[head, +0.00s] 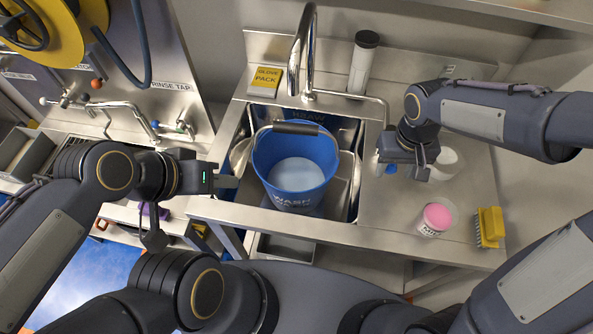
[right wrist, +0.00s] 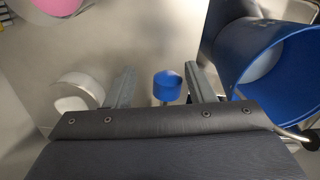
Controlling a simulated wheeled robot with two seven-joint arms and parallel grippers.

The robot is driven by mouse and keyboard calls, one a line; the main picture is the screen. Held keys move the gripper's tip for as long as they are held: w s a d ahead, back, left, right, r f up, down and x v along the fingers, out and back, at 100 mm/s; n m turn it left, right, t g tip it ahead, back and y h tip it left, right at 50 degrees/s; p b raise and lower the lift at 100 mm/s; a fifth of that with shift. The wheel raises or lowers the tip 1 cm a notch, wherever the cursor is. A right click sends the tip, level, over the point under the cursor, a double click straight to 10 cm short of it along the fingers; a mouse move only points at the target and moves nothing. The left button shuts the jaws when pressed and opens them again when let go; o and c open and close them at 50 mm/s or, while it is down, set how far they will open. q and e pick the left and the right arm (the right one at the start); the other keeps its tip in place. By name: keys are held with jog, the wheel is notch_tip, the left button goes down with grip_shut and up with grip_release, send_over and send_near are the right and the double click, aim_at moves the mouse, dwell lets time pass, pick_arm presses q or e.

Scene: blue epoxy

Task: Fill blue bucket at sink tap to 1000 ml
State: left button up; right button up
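The blue bucket (head: 300,194) stands upright in the sink (head: 352,205), its dark handle grip toward the back rim. A pale, water-like surface shows inside; I cannot read its level. The chrome tap (head: 309,50) arches above the bucket's back side, and I make out no stream. A blue knob (head: 391,169) is right of the sink. My right gripper (head: 406,170) is at it; in the right wrist view the knob (right wrist: 167,86) lies between the open fingers, with gaps both sides. My left gripper (head: 226,182) is at the sink's left edge; its finger opening is unclear.
A pink-topped tub (head: 435,218), a yellow brush (head: 489,227) and a white round container (head: 447,163) stand on the right counter. A clear dark-capped cylinder (head: 362,62) and a yellow glove pack (head: 265,80) are behind the sink. The rinse tap (head: 135,115) is left.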

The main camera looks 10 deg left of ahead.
jog(key=o, duration=0.7)
jog(key=shift+a, duration=0.15)
jog(key=shift+c, duration=0.2)
notch_tip(320, 180, up, 7)
jog(key=p, duration=0.5)
jog(key=shift+r+p, duration=0.1)
jog(key=shift+p, duration=0.3)
